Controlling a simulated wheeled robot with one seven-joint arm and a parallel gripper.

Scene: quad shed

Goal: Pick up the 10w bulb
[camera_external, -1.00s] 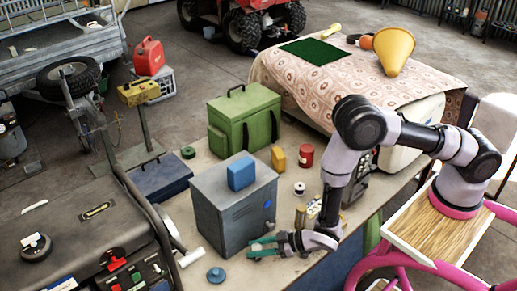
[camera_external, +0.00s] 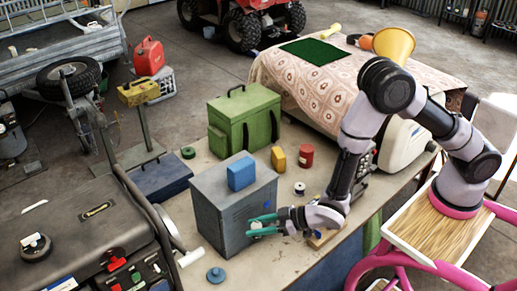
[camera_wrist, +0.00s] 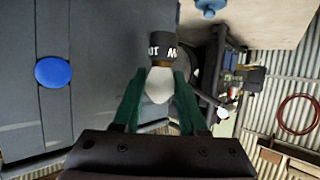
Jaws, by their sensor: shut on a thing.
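The 10w bulb (camera_wrist: 158,84) has a white glass body and a dark cap with partly readable white lettering. In the wrist view it sits between the green fingers of my gripper (camera_wrist: 159,76), which are shut on the glass, cap pointing away from the palm. In the external view my gripper (camera_external: 250,226) is raised above the table, beside the front right of the grey metal cabinet. Only a small pale part of the bulb shows there between the fingers.
The grey cabinet (camera_external: 222,215) stands close left of my gripper, with a blue block (camera_external: 241,174) on top. A blue round knob-like piece (camera_external: 216,275) lies at the table's front. A white-and-dark spool (camera_external: 299,188), red can (camera_external: 306,156) and yellow container (camera_external: 278,158) stand behind.

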